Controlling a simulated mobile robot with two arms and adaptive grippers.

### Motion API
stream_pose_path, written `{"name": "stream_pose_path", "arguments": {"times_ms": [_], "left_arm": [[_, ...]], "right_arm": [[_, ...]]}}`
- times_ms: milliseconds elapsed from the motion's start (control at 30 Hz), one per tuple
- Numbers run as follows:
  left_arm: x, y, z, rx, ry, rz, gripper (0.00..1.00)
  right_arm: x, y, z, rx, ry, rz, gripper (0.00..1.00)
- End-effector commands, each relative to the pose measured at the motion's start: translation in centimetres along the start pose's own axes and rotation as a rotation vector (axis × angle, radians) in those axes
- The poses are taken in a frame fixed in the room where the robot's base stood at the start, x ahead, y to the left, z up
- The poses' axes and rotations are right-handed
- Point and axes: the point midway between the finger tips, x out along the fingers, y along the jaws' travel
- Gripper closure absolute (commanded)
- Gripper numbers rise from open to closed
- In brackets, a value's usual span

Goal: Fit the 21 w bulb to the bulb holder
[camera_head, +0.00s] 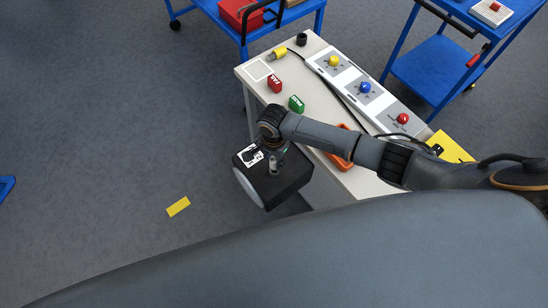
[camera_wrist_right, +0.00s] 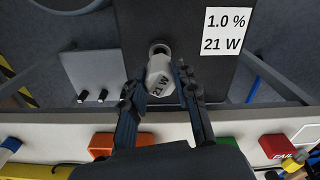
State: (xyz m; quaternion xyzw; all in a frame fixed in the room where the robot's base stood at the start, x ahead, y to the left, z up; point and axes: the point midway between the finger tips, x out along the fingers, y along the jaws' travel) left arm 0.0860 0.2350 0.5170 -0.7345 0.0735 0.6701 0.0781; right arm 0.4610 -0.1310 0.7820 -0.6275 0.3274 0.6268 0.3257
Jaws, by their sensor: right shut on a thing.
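In the head view the right gripper (camera_head: 272,150) is over a black box (camera_head: 289,178) by the table's left edge. In the wrist view the box's dark face (camera_wrist_right: 185,20) carries a white label (camera_wrist_right: 227,31) reading "1.0 % 21 W". The bulb's far end meets or overlaps a round ring there; I cannot tell if it is seated. I cannot identify the bulb holder for certain. My left gripper is not in view.
The white table (camera_head: 318,110) holds a red block (camera_head: 275,83), a green block (camera_head: 296,104), an orange tray (camera_head: 342,145) and a panel (camera_head: 350,76) with coloured knobs. A yellow-ended connector (camera_head: 278,54) lies at the back. Blue carts stand behind; the floor at left is mostly clear.

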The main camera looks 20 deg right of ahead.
Motion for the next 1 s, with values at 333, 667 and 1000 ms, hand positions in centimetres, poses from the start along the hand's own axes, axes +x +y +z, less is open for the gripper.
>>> {"name": "stream_pose_path", "arguments": {"times_ms": [333, 667, 1000], "left_arm": [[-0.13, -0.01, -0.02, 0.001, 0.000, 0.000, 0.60], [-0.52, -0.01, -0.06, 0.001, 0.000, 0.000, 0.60], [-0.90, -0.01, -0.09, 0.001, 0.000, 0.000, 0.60]], "right_arm": [[0.02, 0.02, 0.02, -0.001, 0.000, 0.000, 1.00], [-0.08, 0.06, 0.05, 0.000, -0.001, 0.001, 1.00], [0.04, 0.08, 0.06, -0.001, -0.001, 0.001, 1.00]]}}
